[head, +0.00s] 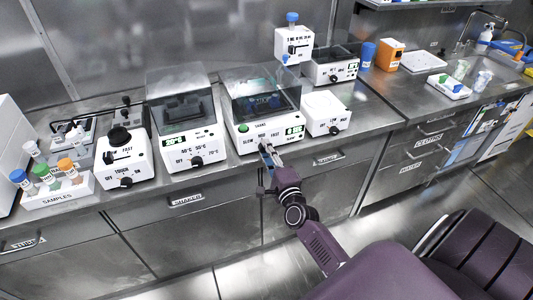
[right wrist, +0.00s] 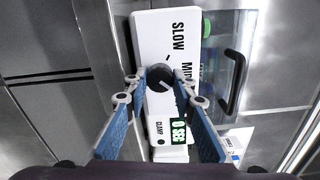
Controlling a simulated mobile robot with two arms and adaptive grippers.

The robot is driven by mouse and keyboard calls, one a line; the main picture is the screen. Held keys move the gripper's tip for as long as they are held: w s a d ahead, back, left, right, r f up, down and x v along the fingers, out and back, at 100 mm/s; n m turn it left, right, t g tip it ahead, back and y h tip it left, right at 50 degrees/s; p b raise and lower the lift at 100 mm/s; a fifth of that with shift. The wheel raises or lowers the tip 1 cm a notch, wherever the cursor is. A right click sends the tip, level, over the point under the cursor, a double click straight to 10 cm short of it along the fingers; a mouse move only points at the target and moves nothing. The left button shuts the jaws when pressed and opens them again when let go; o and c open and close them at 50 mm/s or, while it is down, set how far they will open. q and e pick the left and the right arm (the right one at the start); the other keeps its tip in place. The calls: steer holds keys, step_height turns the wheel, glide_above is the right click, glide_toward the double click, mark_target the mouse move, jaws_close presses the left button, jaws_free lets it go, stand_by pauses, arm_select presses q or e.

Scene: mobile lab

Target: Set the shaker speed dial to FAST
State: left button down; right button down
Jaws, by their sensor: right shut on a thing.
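The shaker (head: 236,140) is a white box with a clear cover, a green button and a green display reading 0 SEC. SLOW, MID and FAST labels run along its front in the head view. Its black speed dial (right wrist: 160,79) is in the right wrist view, with SLOW and part of the MID label beside it; FAST is hidden there. My right gripper (head: 266,147) is at the shaker's front. In the right wrist view its blue fingers (right wrist: 160,84) are shut on the dial, one on each side. The dial's exact setting is hard to tell. My left gripper is out of view.
A white heater box (head: 183,155) stands left of the shaker, and a small white device (head: 326,114) stands to its right. A vortex-like device (head: 124,160) and a sample rack (head: 60,190) are further left. Steel drawers lie below the bench edge.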

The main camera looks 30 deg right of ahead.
steer(key=shift+f+m+b, duration=0.1)
steer(key=shift+m+b, duration=0.4)
steer(key=shift+m, duration=1.5)
steer(key=c, duration=1.6)
jaws_free()
steer(key=v, duration=0.8)
